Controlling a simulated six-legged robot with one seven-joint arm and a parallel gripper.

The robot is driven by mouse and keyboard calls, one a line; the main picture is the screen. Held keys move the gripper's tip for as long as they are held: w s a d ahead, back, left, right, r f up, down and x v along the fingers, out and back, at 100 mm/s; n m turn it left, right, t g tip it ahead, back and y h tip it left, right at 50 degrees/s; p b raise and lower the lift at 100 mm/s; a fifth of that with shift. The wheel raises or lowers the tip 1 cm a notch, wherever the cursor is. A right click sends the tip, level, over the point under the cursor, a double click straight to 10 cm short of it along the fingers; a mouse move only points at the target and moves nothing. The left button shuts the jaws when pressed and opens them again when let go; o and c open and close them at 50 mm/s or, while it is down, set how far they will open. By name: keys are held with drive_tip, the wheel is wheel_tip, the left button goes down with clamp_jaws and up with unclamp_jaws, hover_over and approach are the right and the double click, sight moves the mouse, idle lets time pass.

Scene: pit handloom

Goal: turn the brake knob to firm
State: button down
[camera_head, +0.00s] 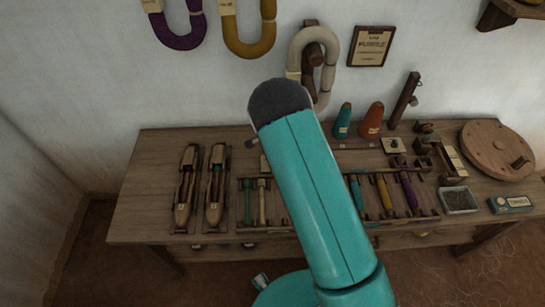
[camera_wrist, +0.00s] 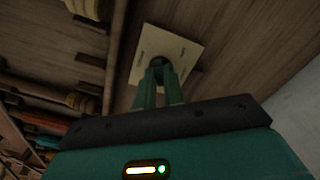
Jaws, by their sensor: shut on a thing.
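In the wrist view my gripper (camera_wrist: 158,76) has its two teal fingers closed around a small dark knob (camera_wrist: 159,63). The knob stands on a square cream plate (camera_wrist: 184,48) with small dark marks, fixed on the wooden surface. The fingers cover much of the knob, so its pointing direction cannot be read. In the head view my teal arm hides the gripper and the held knob. A cream edge (camera_head: 264,164) shows just left of the arm; I cannot tell if it is the same plate.
The wooden bench (camera_head: 150,215) carries shuttles (camera_head: 186,190) at left and a rack of coloured bobbins (camera_head: 409,192) at right. Thread cones (camera_head: 372,120), another small cream plate (camera_head: 393,145) and a round wooden disc (camera_head: 497,150) stand further right. Yarn hanks (camera_head: 298,50) hang on the wall.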

drive_tip(key=shift+m, duration=0.5)
drive_tip(key=c, duration=1.5)
unclamp_jaws()
wheel_tip(320, 180, up, 14)
